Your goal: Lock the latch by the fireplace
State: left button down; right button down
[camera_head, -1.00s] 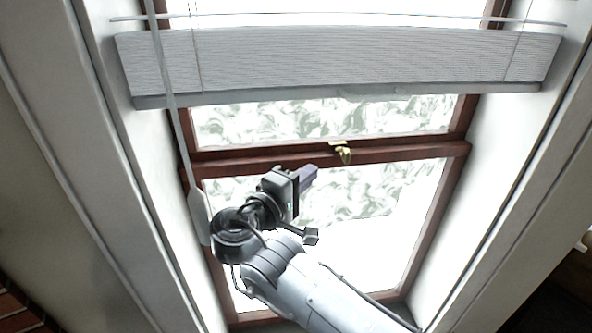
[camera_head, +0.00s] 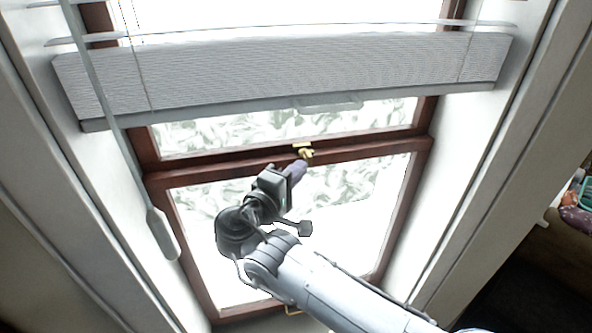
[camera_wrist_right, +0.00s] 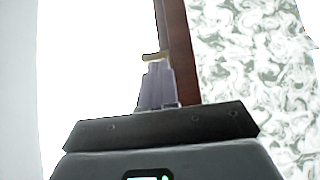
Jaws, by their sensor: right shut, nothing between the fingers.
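The latch (camera_head: 304,150) is a small brass-coloured piece on the dark red-brown middle rail of the window (camera_head: 230,163). My right gripper (camera_head: 299,167) is shut and empty, with its purple fingers just below the latch in the head view. In the right wrist view, the shut fingertips (camera_wrist_right: 157,64) are right in front of a small brass-coloured part of the latch (camera_wrist_right: 151,56). The fingers hide some of the latch there, and I cannot tell whether they touch it. My left gripper is out of view.
A pleated blind (camera_head: 300,75) with a pale bottom bar hangs above the rail. A blind cord with a pale weight (camera_head: 162,233) hangs at the left. White window reveals close in both sides. Colourful items (camera_head: 577,215) sit at the far right edge.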

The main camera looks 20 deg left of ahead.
jog(key=shift+d+n+y+b, duration=0.3)
jog(key=shift+n+y+b, duration=0.1)
jog(key=shift+y+b, duration=0.25)
jog(key=shift+f, duration=0.1)
jog(key=shift+w+d, duration=0.1)
